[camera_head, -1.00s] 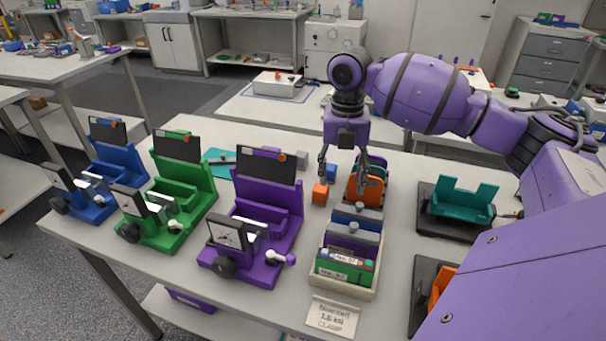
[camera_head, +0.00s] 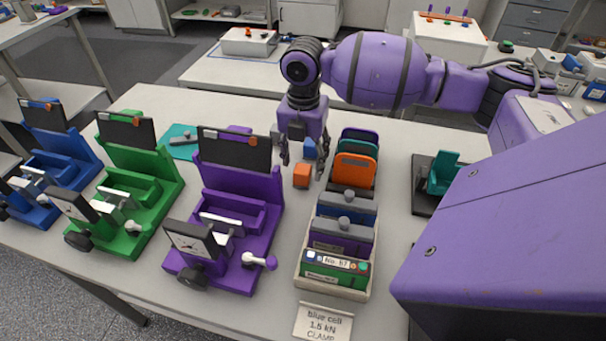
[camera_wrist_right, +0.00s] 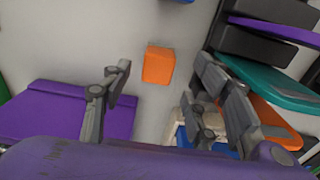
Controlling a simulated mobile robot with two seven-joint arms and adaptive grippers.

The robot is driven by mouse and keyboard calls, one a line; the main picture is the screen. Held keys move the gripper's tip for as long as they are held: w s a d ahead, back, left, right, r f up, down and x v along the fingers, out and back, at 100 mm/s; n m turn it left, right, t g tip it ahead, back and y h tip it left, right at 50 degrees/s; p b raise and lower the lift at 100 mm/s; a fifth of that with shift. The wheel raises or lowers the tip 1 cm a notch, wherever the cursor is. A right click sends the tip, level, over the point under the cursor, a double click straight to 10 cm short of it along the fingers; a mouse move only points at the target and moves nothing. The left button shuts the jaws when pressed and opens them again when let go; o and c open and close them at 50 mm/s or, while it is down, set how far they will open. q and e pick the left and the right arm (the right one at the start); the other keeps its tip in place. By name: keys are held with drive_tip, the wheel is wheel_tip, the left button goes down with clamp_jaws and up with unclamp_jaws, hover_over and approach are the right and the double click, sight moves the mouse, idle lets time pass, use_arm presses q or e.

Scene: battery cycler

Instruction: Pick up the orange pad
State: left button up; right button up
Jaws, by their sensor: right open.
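The orange pad (camera_head: 355,170) is a thin upright plate with a rounded top. It stands in front of a teal pad (camera_head: 357,147) and a purple pad (camera_head: 360,134) at the back of the rack. In the right wrist view the orange pad (camera_wrist_right: 276,124) is at the right, partly hidden by my finger. My right gripper (camera_head: 303,166) is open and empty, pointing down to the left of the pad. An orange cube (camera_head: 302,176) shows between its fingers; the cube also shows in the wrist view (camera_wrist_right: 158,65). My left gripper is out of view.
The rack (camera_head: 333,290) also holds dark cells and a green one at the front. Purple (camera_head: 235,222), green (camera_head: 135,190) and blue (camera_head: 50,160) clamp stations stand to the left. A small blue block (camera_head: 310,149) is behind the cube. A teal holder (camera_head: 443,174) is at the right.

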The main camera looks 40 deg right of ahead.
sight(302, 169)
wheel_tip(302, 169, down, 4)
drive_tip(key=shift+w+a+f, duration=0.1)
drive_tip(key=shift+f, duration=0.1)
drive_tip(key=c, duration=1.2)
drive_tip(key=shift+r, duration=5.05)
drive_tip(key=shift+c, duration=0.2)
